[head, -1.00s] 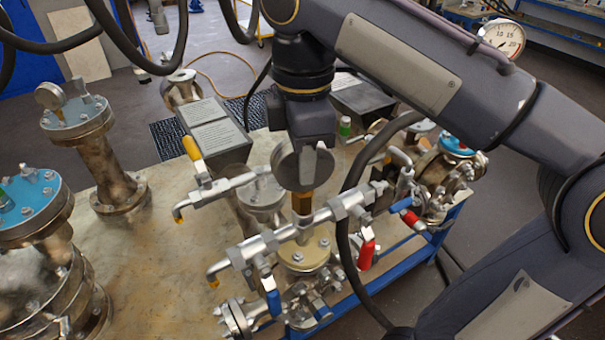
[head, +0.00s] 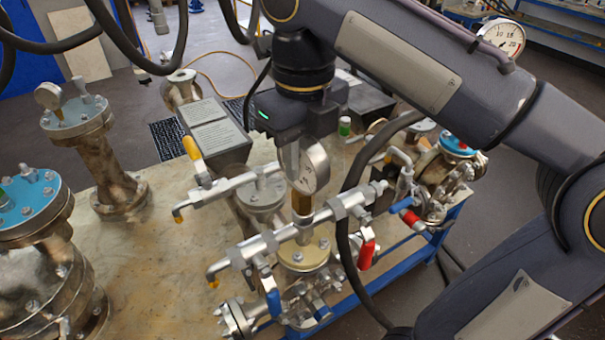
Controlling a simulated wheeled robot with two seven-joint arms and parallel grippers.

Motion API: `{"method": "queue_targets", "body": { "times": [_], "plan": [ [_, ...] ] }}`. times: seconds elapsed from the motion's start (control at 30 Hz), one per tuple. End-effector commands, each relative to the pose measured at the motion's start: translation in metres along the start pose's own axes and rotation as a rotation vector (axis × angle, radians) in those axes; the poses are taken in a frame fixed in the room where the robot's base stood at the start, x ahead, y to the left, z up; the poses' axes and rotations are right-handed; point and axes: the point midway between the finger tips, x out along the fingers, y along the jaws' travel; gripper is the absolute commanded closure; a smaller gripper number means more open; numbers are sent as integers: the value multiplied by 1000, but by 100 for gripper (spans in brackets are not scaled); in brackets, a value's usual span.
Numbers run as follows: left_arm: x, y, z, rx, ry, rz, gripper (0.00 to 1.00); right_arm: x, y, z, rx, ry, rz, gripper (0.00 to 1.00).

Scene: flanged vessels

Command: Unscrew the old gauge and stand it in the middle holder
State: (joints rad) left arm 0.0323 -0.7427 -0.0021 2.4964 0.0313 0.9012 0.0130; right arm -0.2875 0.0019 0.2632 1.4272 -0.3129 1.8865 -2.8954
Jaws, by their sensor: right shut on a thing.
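My right gripper (head: 300,158) points down from its wrist and is shut on the old gauge (head: 317,170). The gauge is upright, with its white dial turned to the right and partly edge-on. Its brass stem (head: 302,203) goes down to the silver valve manifold (head: 300,230); I cannot tell how far its thread is engaged. The fingers hide part of the gauge body. My left gripper is not in view. I cannot make out the middle holder in this view.
Grey boxes with label plates (head: 212,132) stand behind the manifold. Yellow (head: 193,148), blue (head: 273,302) and red (head: 367,254) valve handles stick out nearby. Flanged vessels with blue tops (head: 30,200) stand at left. Another dial gauge (head: 503,38) shows at upper right.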

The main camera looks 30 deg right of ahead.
Motion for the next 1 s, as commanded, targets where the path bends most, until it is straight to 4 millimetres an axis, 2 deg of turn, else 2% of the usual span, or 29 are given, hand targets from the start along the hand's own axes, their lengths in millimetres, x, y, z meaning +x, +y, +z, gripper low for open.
{"method": "queue_targets", "body": {
  "times": [0.17,0.2,0.4,0.73,0.87,1.0],
  "plan": [
    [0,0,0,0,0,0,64,0,0,0,-42,-1,0,100],
    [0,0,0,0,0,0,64,0,0,0,-42,-1,0,73],
    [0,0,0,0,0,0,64,0,0,0,-40,-1,0,49],
    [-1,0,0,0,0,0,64,-5,0,0,-40,-1,0,49],
    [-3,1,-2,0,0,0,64,-24,1,1,-41,-4,1,49],
    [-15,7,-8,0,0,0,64,-54,0,1,-40,-2,1,49]
  ]
}}
